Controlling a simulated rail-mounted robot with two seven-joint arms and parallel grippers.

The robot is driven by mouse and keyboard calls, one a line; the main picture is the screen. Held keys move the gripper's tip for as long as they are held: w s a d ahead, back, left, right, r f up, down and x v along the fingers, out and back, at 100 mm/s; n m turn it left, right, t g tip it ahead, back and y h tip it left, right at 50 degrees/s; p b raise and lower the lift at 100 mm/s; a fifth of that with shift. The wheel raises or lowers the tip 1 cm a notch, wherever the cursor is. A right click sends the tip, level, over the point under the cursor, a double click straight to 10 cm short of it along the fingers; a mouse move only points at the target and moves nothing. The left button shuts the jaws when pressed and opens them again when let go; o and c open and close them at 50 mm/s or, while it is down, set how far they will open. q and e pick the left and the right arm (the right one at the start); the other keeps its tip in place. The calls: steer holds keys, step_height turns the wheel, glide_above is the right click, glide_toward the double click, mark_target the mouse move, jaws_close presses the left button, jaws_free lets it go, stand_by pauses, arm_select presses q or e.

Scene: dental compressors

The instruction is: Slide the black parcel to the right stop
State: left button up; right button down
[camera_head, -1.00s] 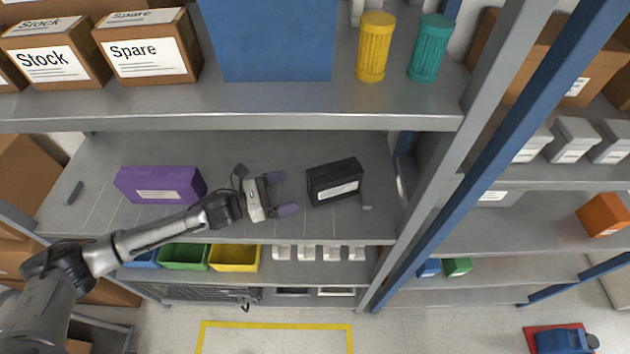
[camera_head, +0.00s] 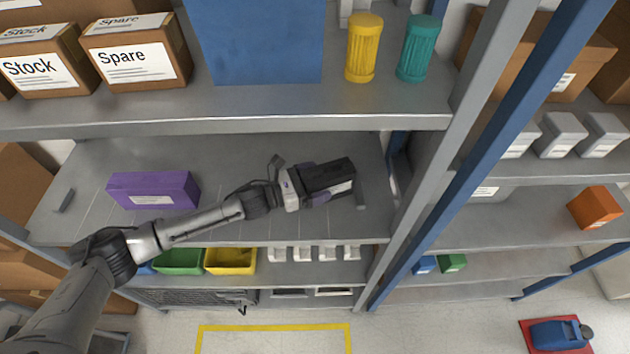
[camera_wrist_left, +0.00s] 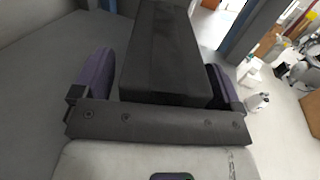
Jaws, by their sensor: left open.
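The black parcel (camera_head: 337,172) with a white label lies on the middle shelf, toward its right end. My left gripper (camera_head: 317,183) is open, with one purple finger on each side of the parcel's left part. In the left wrist view the black parcel (camera_wrist_left: 165,55) lies between the fingers of the gripper (camera_wrist_left: 162,82), with a gap visible at the left finger. My right gripper is not in view.
A purple box (camera_head: 152,190) lies on the same shelf (camera_head: 235,150) at the left, near another small grey stop (camera_head: 64,199). A blue rack post (camera_head: 490,150) stands to the right. The upper shelf (camera_head: 250,115) overhangs the back of this one.

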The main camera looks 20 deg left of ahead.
arm_select(q)
steer(key=c, duration=1.2)
steer(key=shift+s+d, duration=0.5)
steer(key=shift+s, duration=0.15)
steer(key=o, duration=0.8)
steer(key=shift+d, duration=0.1)
steer(key=o, duration=0.4)
